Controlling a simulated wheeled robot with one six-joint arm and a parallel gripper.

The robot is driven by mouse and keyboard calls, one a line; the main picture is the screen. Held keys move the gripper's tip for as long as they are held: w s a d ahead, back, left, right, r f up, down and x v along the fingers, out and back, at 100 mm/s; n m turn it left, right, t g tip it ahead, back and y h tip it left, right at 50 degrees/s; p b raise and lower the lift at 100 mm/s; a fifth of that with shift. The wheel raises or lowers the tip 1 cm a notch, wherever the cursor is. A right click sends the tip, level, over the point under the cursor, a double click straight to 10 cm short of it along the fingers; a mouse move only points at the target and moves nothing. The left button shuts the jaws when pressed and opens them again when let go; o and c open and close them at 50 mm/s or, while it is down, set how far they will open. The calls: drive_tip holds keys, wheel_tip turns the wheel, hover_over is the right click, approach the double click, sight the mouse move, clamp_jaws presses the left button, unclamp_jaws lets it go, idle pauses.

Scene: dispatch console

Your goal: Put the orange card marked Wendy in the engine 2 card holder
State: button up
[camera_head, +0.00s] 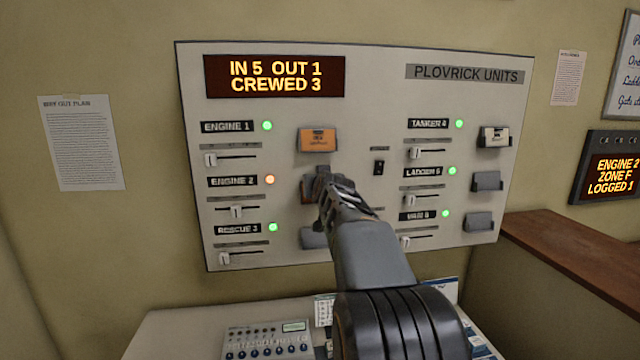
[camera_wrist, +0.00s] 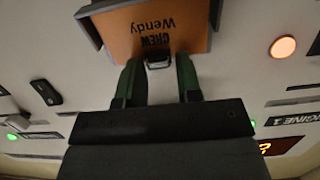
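The orange card marked Wendy (camera_wrist: 150,30) appears upside down in the wrist view. It sits between the grey side walls of the engine 2 card holder (camera_wrist: 88,28), beside the amber light. In the head view, my gripper and arm partly hide this holder (camera_head: 307,190). My gripper (camera_wrist: 157,75) is open, its two green-padded fingers apart near the card's upper edge. A small dark-framed tab (camera_wrist: 158,62) shows between the fingers, with clear space on both sides. My gripper also shows in front of the holder in the head view (camera_head: 323,180).
Another orange card (camera_head: 318,140) sits in the engine 1 holder just above. An empty-looking grey holder (camera_head: 313,238) is below, partly behind my arm. Sliders and labels line the white panel (camera_head: 375,75). A desk console (camera_head: 268,340) stands below.

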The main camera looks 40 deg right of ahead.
drive_tip(key=o, duration=0.4)
drive_tip(key=b+v, duration=0.4)
drive_tip(key=v, duration=1)
drive_tip(key=s+a+f+g+y, duration=0.2)
drive_tip(key=a+f+g, duration=0.15)
drive_tip(key=f, duration=0.55)
drive_tip(key=s+a+f+g+y, duration=0.2)
drive_tip(key=a+f, duration=0.2)
drive_tip(key=f, duration=0.6)
drive_tip(key=s+a+f+n+g+y, duration=0.1)
drive_tip(key=s+a+f, duration=0.2)
drive_tip(key=a+f, duration=0.1)
drive_tip(key=s+a+f+n+g+y, duration=0.1)
drive_tip(key=s+a+f+n, duration=0.1)
drive_tip(key=s+a+f, duration=0.1)
drive_tip(key=s+a+f+n+g, duration=0.2)
drive_tip(key=s+a+f, duration=0.2)
drive_tip(key=a+f, duration=0.1)
drive_tip(key=shift+a+f+y, duration=0.15)
drive_tip(key=shift+a+y, duration=0.25)
drive_tip(key=shift+a, duration=0.35)
